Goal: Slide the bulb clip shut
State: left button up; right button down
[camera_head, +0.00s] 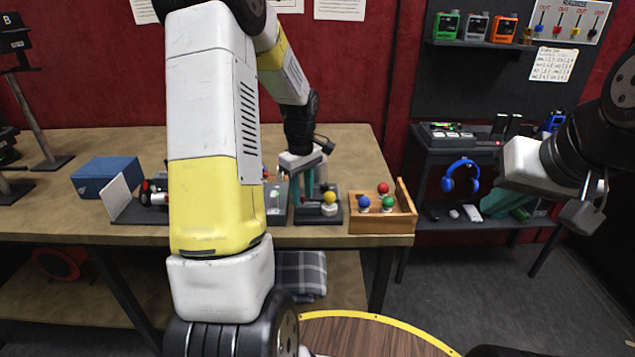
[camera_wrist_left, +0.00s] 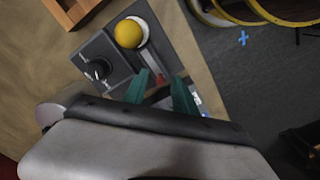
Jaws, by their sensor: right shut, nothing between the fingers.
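A yellow bulb (camera_head: 329,197) stands on a dark block (camera_head: 334,218) on the table; it also shows in the left wrist view (camera_wrist_left: 128,33). A white curved piece (camera_head: 329,209), which looks like the clip, sits at the bulb's side. In the left wrist view it edges the bulb (camera_wrist_left: 145,28), and a pale slot (camera_wrist_left: 155,62) runs from there toward my fingers. My left gripper (camera_wrist_left: 163,76) has its teal fingers apart over the slot's near end, away from the bulb. Whether they touch anything is unclear. My right gripper (camera_head: 521,214) is shut and empty, far right of the table.
A wooden tray (camera_head: 382,226) with red, blue and green balls stands right of the block. A black knob (camera_wrist_left: 97,70) is beside the slot. A blue box (camera_head: 106,174) lies at the left. My left arm hides part of the table.

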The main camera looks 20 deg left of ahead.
pick_arm(q)
grip_shut()
dwell(1.4)
